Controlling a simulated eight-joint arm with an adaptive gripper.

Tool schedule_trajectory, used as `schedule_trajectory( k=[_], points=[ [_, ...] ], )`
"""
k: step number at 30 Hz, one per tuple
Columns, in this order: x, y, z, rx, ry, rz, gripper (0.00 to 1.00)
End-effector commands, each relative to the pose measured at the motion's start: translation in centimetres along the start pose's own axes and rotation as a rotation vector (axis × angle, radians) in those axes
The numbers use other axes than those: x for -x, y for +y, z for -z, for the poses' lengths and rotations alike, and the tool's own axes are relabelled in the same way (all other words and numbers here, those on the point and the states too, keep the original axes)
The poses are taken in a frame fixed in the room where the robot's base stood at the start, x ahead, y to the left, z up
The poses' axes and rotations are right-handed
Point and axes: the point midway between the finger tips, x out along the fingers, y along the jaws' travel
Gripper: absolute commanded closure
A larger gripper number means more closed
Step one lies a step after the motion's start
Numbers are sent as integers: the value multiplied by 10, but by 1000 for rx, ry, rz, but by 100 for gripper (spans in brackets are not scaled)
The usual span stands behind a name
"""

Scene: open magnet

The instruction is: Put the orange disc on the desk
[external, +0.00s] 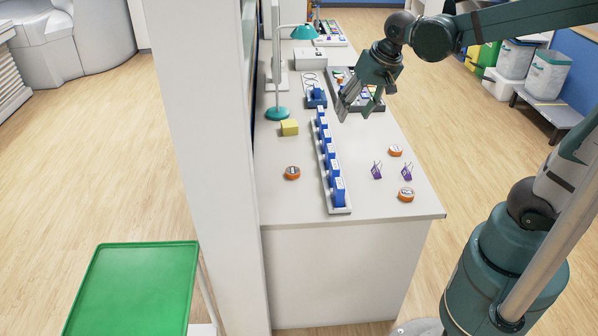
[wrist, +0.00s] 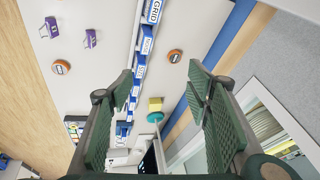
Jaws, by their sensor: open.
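Three orange discs lie on the white desk (external: 385,215) in the external view. One disc (external: 292,173) is left of the row of blue blocks; the second (external: 395,151) and third (external: 406,194) are to its right. The wrist view shows one orange disc (wrist: 175,56) near the top centre and another (wrist: 61,67) at the left, both on the desk (wrist: 82,68). My gripper (external: 356,114) is above the desk, toward its far part. Its fingers are spread with nothing between them, as in the wrist view (wrist: 161,76).
Blue blocks (external: 331,162) stand in a long white rail. Two purple pieces (external: 377,170) (external: 407,171), a yellow block (external: 289,127) and a teal lamp (external: 304,32) also stand there. A green tray (external: 132,285) is at the lower left. The desk's near right corner is clear.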

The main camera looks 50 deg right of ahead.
Motion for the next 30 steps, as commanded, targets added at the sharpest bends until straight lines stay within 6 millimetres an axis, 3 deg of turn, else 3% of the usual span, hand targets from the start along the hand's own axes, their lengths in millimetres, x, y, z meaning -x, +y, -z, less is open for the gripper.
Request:
schedule_trajectory(
  k=[15,30],
  points=[
    [37,40,-56,259,105,44,51],
    [50,75,-106,493,211,60,51]
  ],
)
